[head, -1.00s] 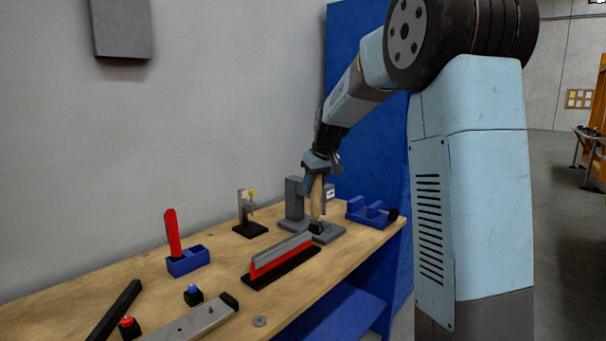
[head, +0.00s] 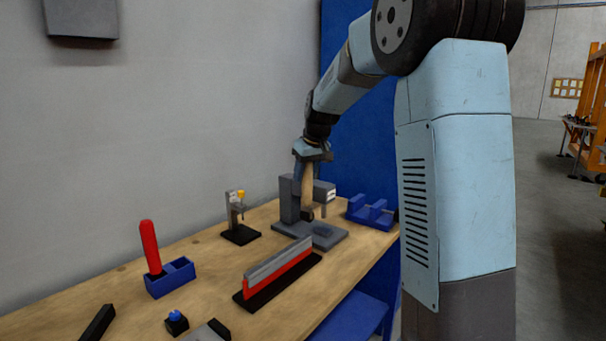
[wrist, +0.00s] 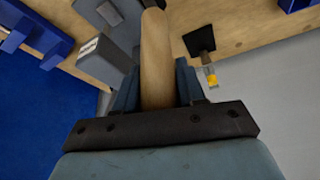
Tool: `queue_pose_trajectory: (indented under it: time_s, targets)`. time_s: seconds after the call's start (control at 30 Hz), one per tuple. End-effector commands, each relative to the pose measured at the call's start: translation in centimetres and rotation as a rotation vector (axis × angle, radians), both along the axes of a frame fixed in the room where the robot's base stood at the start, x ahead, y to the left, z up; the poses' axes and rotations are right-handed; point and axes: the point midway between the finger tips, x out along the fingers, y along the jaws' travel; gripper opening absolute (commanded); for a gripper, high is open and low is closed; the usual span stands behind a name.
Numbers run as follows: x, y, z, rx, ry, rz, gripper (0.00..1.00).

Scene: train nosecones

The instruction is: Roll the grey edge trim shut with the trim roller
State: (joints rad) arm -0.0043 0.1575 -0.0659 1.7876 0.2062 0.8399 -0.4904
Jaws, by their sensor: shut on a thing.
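The grey edge trim (head: 281,259) runs along the top of a red strip on a black base, on the bench in the head view. My gripper (head: 310,160) is shut on the wooden handle of the trim roller (head: 307,192). The roller hangs roughly upright, its dark lower end in front of the grey stand and above the stand's base plate, beyond the trim's far end. In the wrist view the wooden handle (wrist: 156,60) sits between my fingers (wrist: 155,92). The roller's working end is out of that view.
The grey stand (head: 288,200) is close behind the roller. A blue cradle (head: 370,214) stands to its right, and a small clamp stand (head: 238,218) to its left. A blue holder (head: 171,280) with a red-handled tool is further left. Bare bench lies around the trim.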

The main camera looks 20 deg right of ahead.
Motion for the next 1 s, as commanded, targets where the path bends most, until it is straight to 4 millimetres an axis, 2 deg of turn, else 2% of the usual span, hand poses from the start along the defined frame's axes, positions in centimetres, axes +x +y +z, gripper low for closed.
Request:
queue_pose_trajectory:
  time_s: [0.2,0.57,1.0]
  targets:
    - [-1.1,0.9,0.0,0.001,-0.006,0.038,0.05]
    - [-1.1,1.1,-0.2,0.001,-0.006,0.043,0.05]
    - [-1.1,1.1,-2.7,0.001,-0.006,0.043,0.05]
